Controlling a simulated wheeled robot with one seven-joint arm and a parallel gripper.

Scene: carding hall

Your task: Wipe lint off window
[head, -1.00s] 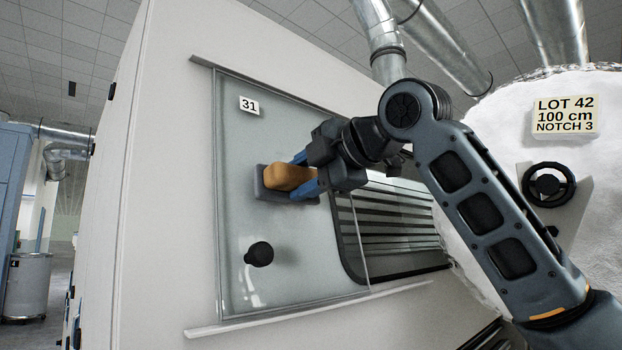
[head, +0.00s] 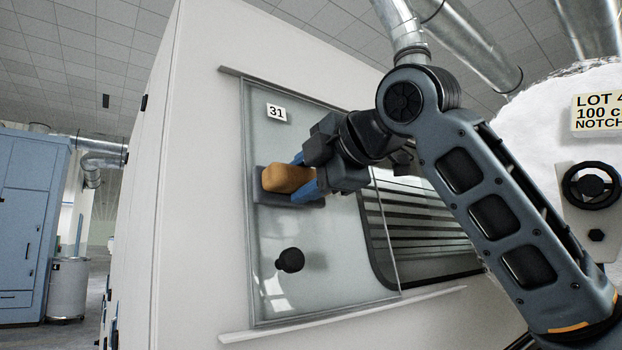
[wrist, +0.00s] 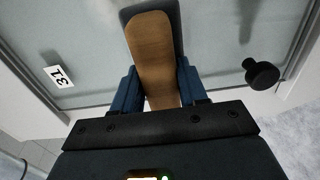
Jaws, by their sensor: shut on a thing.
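The window is a sliding glass pane (head: 330,285) in the white machine wall, with a small "31" label (head: 276,112) at its upper left and a black knob (head: 290,260) low on it. My gripper (head: 305,180) is shut on the tan wooden handle of a wiper (head: 288,179). Its dark grey pad lies flat at the pane's left part, seemingly against the glass. In the wrist view, the handle (wrist: 152,60) stands between the blue fingers, with the label and the knob (wrist: 262,74) on either side. The glass looks hazy; I cannot make out separate lint.
Rails run above the pane and below it (head: 340,312). A dark slatted opening (head: 425,225) shows right of the wiper. A white fibre mass with a handwheel (head: 592,185) and lot sign (head: 598,112) is at right. A blue cabinet (head: 25,220) and metal drum (head: 68,288) stand far left.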

